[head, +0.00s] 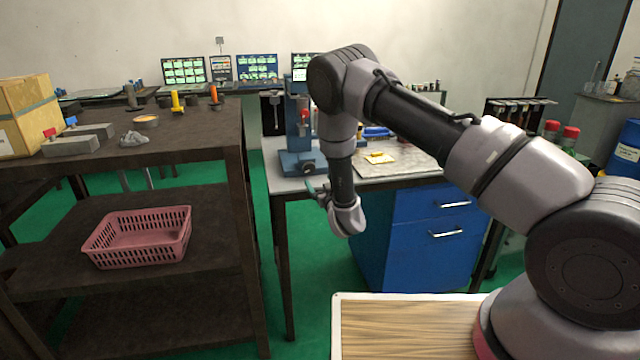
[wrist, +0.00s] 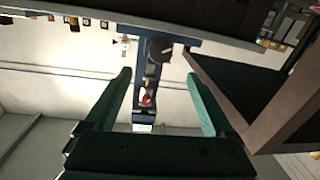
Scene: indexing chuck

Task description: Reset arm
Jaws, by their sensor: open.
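My arm reaches from the right side of the head view and bends down at its elbow. My gripper (wrist: 160,105) shows in the wrist view as two green fingers spread wide apart, with nothing between them that they touch. In the head view only part of it shows, at the left of the wrist, close in front of the blue machine (head: 300,140) on the workbench. The same blue machine shows in the wrist view (wrist: 152,70), seen past the fingers. I cannot tell the exact gap between gripper and machine.
A dark shelf unit (head: 190,150) stands at left, with a pink basket (head: 140,238) on its middle shelf and a cardboard box (head: 28,115) on top. A blue drawer cabinet (head: 425,235) is under the bench. A wood-topped surface (head: 405,325) lies in front. Green floor shows between.

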